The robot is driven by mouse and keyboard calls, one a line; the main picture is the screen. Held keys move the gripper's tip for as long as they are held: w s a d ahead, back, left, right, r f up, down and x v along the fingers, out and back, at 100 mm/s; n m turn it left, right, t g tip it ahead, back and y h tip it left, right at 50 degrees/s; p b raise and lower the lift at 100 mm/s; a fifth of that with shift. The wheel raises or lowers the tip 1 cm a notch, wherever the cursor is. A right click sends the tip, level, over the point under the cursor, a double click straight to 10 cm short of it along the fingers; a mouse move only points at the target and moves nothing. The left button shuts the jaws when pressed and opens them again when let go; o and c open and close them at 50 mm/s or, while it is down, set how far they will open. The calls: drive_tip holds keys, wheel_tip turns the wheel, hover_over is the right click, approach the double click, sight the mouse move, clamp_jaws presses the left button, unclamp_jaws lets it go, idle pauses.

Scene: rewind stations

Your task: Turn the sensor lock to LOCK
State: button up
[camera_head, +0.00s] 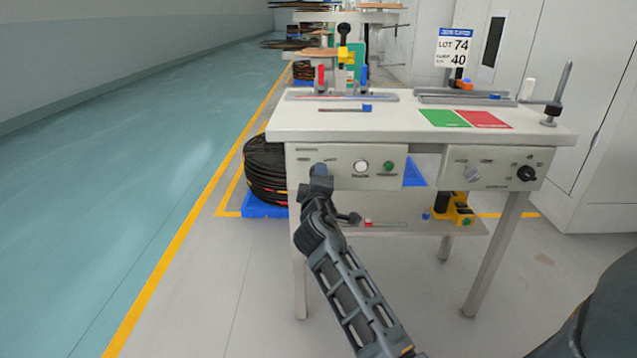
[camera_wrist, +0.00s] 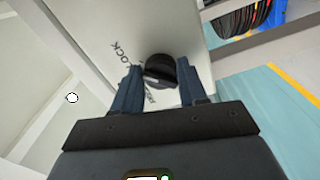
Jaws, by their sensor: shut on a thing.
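The sensor lock is a dark round knob (camera_wrist: 160,68) on a pale panel, between the fingers of my gripper (camera_wrist: 159,76) in the wrist view. My gripper is shut on it. The word LOCK (camera_wrist: 121,52) is printed on the panel left of the knob. Another label below is partly hidden by the finger. I cannot tell which label the knob points to. In the head view my gripper (camera_head: 319,174) is at the left end of the left control panel (camera_head: 345,180) and hides the knob there.
The left panel also has a white button (camera_head: 361,166) and a green button (camera_head: 389,168). A second panel (camera_head: 490,170) with a grey knob (camera_head: 473,174) and a black knob (camera_head: 527,174) is to the right. The tabletop (camera_head: 390,122) is above. Black reels (camera_head: 266,170) are stacked behind, left of the table.

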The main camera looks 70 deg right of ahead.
drive_tip(key=shift+f, duration=0.1)
idle(0.3)
drive_tip(key=o, duration=1)
drive_tip(key=shift+o, duration=0.2)
drive_tip(key=v, duration=0.7)
drive_tip(key=shift+s+a, duration=0.15)
drive_tip(key=shift+a, duration=0.2)
